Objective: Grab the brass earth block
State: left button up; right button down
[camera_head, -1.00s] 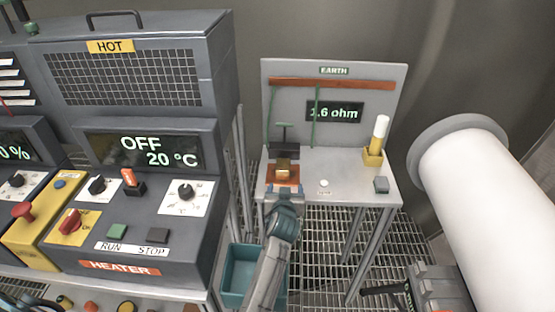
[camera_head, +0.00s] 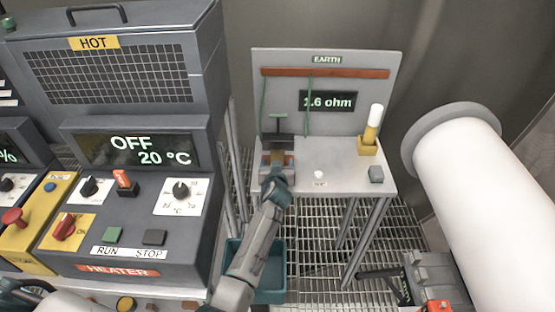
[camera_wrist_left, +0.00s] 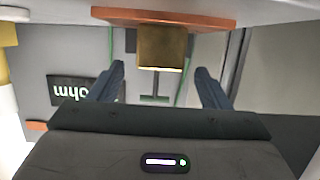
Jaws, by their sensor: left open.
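The brass earth block (camera_wrist_left: 162,47) shows in the left wrist view as a dull gold cube on an orange-brown plate (camera_wrist_left: 120,17). My left gripper (camera_wrist_left: 160,70) is open, with one finger on each side of the block's line and a gap to both sides. The fingers do not touch the block. In the head view my left gripper (camera_head: 278,170) is at the front left of the grey earth bench (camera_head: 335,172) and hides most of the block and plate.
Behind the block stands a dark clamp with a T-handle (camera_head: 279,128). A yellow holder with a white-topped rod (camera_head: 369,138) and a small grey block (camera_head: 376,174) are at the bench's right. The heater console (camera_head: 130,220) is close on the left.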

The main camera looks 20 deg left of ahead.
aim_at(277, 159)
pick_arm(q)
jog(key=shift+x, duration=1.75)
jog(key=c, duration=1.4)
